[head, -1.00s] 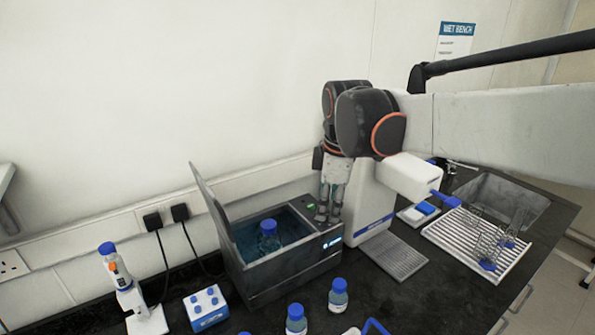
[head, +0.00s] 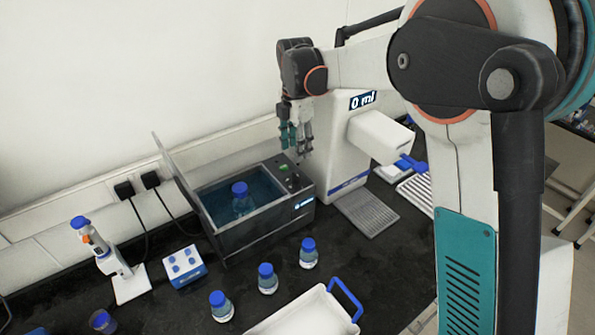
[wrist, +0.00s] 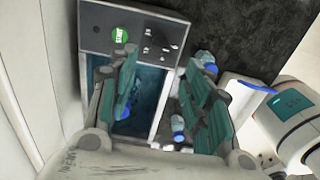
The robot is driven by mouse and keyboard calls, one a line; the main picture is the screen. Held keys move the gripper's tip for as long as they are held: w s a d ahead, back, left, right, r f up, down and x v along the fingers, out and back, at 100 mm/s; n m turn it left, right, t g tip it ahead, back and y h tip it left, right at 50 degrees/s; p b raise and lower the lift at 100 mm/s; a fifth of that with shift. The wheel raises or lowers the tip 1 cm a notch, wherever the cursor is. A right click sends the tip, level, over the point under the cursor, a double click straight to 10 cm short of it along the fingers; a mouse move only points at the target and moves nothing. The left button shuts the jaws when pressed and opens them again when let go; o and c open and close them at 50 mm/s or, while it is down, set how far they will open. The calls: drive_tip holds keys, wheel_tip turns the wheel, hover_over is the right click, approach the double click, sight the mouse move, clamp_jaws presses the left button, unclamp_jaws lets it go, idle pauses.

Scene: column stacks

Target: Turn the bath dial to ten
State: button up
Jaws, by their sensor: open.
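The water bath (head: 240,238) is a dark grey box with its lid raised, holding water and a blue-capped bottle (head: 242,200). Its control panel (head: 290,180) is on the right end of its top. The wrist view shows the panel with a green START button (wrist: 119,35) and a small dark dial (wrist: 148,32) with pale marks near it. The dial's setting is too small to read. My gripper (head: 296,150) is open and empty, pointing down above the panel. In the wrist view its fingers (wrist: 162,75) spread over the bath, apart from the dial.
A white dispenser (head: 345,135) reading 0 ml stands right of the bath. Several blue-capped bottles (head: 267,279) and a white tray (head: 300,315) with a blue handle are in front. A blue-and-white block (head: 184,266) and a pipette stand (head: 128,283) are at left.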

sight(296, 174)
wheel_tip(296, 174, down, 10)
drive_tip(key=shift+b, duration=0.35)
clamp_jaws()
